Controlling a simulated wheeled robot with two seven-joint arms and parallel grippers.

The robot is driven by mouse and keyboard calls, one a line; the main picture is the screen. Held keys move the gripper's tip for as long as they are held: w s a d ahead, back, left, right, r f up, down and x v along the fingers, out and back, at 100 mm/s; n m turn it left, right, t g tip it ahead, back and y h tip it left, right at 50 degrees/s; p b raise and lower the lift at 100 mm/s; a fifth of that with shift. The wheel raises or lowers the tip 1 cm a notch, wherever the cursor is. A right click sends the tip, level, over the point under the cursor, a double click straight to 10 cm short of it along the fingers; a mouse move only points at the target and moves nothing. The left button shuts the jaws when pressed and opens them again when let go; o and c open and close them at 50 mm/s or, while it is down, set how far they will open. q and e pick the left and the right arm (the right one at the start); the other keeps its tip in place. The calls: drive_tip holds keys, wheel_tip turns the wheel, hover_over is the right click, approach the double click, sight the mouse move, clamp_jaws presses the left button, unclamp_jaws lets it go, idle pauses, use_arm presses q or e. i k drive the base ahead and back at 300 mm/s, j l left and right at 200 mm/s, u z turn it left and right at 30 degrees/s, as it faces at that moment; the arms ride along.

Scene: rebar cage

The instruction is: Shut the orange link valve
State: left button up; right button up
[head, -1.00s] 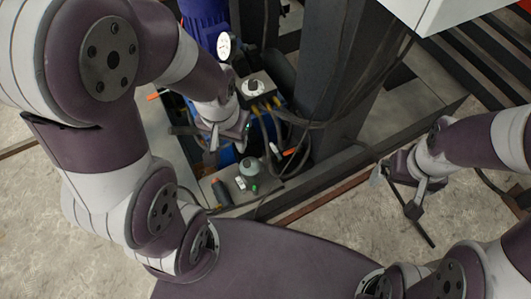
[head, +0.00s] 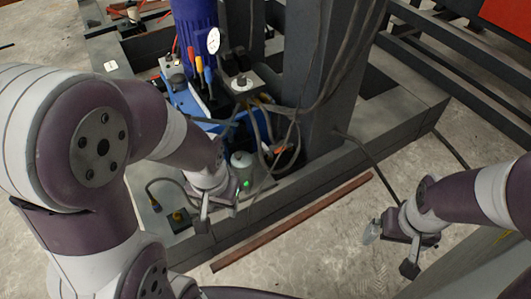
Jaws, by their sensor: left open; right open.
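A small orange piece (head: 281,149), which looks like the valve's lever, shows beside the dark column, among dark hoses. I cannot tell which way it is turned. My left gripper (head: 222,208) is open and empty, with its fingers pointing down, left of and nearer than the orange piece and apart from it. It is close to a grey rounded cap (head: 241,160) with a green light beside it, and I cannot tell whether they touch. My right gripper (head: 390,253) is open and empty over the concrete floor at the right, far from the orange piece.
A blue cylinder with a dial gauge (head: 213,41) stands behind, with red, yellow and blue handles (head: 199,63) near it. Dark hoses (head: 297,108) loop by the steel column (head: 325,85). A reddish bar (head: 295,221) lies on the floor.

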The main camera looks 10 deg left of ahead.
sight(277, 151)
drive_tip(key=i+j+z, duration=0.25)
drive_tip(key=i+z, duration=0.15)
drive_tip(key=i+j+z, duration=0.35)
